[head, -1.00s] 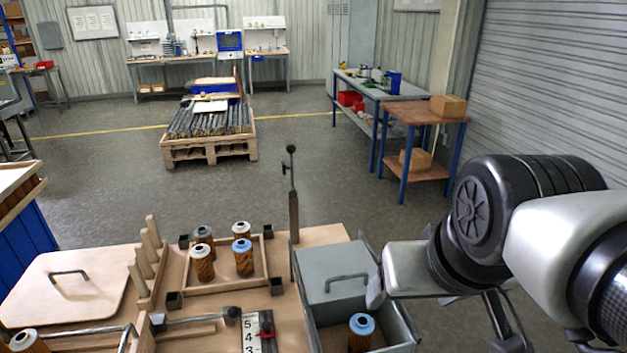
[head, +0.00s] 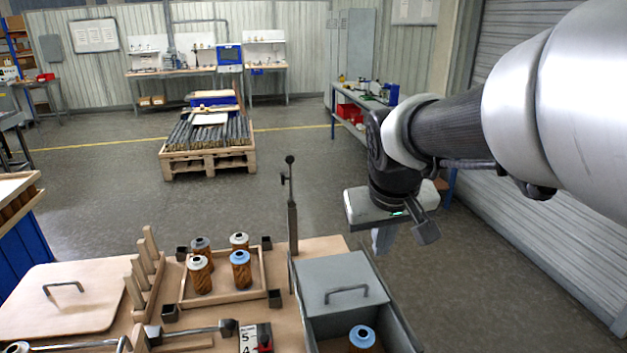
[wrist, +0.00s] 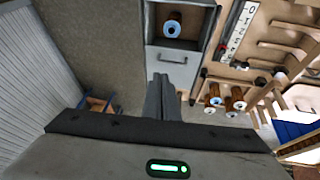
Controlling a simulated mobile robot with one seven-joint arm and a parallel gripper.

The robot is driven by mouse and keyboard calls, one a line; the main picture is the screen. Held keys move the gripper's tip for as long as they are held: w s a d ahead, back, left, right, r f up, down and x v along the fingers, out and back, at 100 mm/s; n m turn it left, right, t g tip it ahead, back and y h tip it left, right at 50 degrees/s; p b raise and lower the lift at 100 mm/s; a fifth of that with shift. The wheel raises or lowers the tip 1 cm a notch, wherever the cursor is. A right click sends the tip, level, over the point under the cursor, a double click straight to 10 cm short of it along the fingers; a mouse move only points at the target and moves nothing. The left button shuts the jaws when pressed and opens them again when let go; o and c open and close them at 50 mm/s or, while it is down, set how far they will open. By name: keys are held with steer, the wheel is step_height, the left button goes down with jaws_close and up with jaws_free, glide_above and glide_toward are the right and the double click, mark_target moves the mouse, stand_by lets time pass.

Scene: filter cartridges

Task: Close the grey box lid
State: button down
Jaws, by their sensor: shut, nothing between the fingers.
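The grey box (head: 410,325) stands at the table's right front. Its flat grey lid (head: 325,273), with a bar handle (head: 346,293), covers the far part of the box. The near part is open, and a blue-topped cartridge (head: 362,338) stands inside. The wrist view also shows the lid (wrist: 180,72) and the cartridge (wrist: 172,28) in the open part. My gripper (head: 383,240) is beyond and to the right of the lid in the head view, apart from it. Its fingers (wrist: 162,92) are together and empty.
A thin dark post (head: 292,215) rises beside the box's far left corner. A wooden tray (head: 222,297) with several cartridges lies to the left. A wooden board (head: 60,310) with a handle lies farther left. Open floor lies beyond the table.

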steer(key=y+b, duration=0.1)
steer(key=y, duration=0.1)
glide_above(345, 297)
step_height(345, 297, down, 14)
steer(key=shift+n+g, duration=0.3)
steer(key=shift+n, duration=0.1)
steer(key=x, duration=1)
steer(key=shift+w+r, duration=0.1)
steer(key=shift+w, duration=0.25)
steer(key=s, duration=0.3)
steer(key=shift+d+f, duration=0.3)
steer(key=shift+f, duration=0.05)
steer(key=shift+s+d+f, duration=0.1)
steer(key=shift+s+f, duration=0.05)
steer(key=shift+s, duration=0.2)
steer(key=shift+s, duration=0.1)
